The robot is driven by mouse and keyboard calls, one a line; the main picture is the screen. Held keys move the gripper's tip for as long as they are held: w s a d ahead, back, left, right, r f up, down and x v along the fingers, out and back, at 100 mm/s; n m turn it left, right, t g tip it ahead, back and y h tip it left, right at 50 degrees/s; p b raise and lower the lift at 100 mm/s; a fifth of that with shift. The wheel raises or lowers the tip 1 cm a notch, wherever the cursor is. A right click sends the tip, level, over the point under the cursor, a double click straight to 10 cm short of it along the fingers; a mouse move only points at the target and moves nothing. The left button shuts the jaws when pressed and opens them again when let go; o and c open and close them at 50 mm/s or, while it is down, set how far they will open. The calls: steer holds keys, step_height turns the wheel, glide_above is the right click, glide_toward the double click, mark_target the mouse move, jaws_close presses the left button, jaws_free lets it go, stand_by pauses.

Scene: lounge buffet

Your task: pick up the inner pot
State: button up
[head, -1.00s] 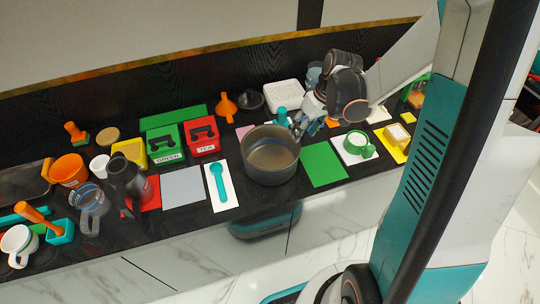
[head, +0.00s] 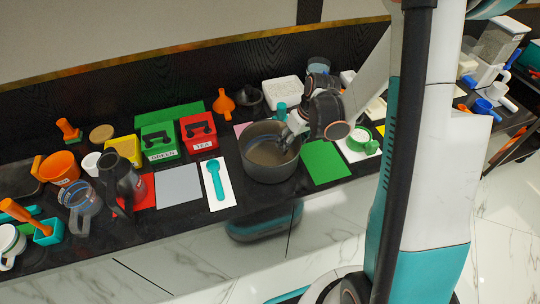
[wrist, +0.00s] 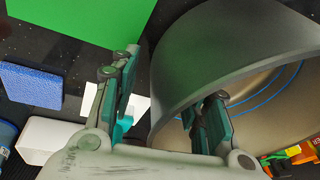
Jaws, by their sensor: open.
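The inner pot is a round, grey, open pot (head: 270,168) with a tan inside. It stands upright on the black counter, between a white card and a green mat. In the wrist view the pot's wall (wrist: 225,45) fills the upper right. My gripper (head: 288,138) is open at the pot's far right rim. In the wrist view my gripper (wrist: 168,88) has one finger outside the pot and the other inside, with the wall between them. I cannot tell whether either finger touches the wall. The pot's far right rim is partly hidden by my gripper in the head view.
A white card (head: 228,194) with a teal spoon (head: 216,178) lies left of the pot, the green mat (head: 325,165) right. Behind stand a red TEA box (head: 198,146), an orange funnel (head: 222,102) and a white box (head: 280,90). The counter's front edge is close to the pot.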

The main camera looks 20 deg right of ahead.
jaws_close()
steer(key=shift+r, duration=0.1)
step_height(320, 180, up, 20)
steer(key=p, duration=0.7)
